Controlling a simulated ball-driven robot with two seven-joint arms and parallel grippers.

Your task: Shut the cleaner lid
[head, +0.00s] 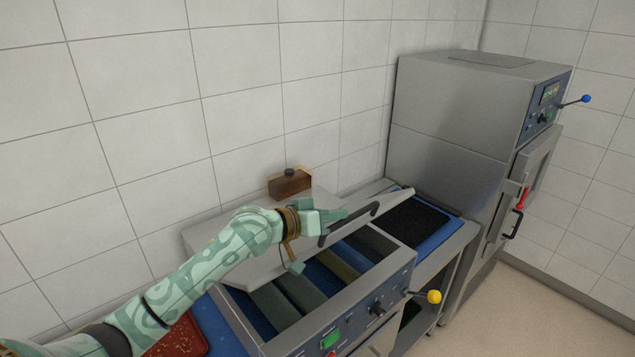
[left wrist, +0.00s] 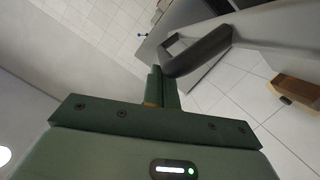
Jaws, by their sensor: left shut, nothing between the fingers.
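The cleaner (head: 345,308) is a steel box with several dark and olive rollers inside, a green switch and a black knob on its front. Its pale grey lid (head: 255,268) stands open, tilted up over the rollers, and has a dark bar handle (head: 362,219). My left gripper (head: 338,216) is shut and empty beside the handle's left part. In the left wrist view its closed fingers (left wrist: 162,88) meet or nearly meet the dark handle (left wrist: 198,52); I cannot tell whether they touch. My right gripper is not in view.
A tall steel oven (head: 455,135) stands at right, with a blue-ball lever and red and black handles. A blue-edged black tray (head: 412,218) lies between. A brown wooden block (head: 289,184) sits behind the lid. A yellow-ball lever (head: 434,296) sticks out in front.

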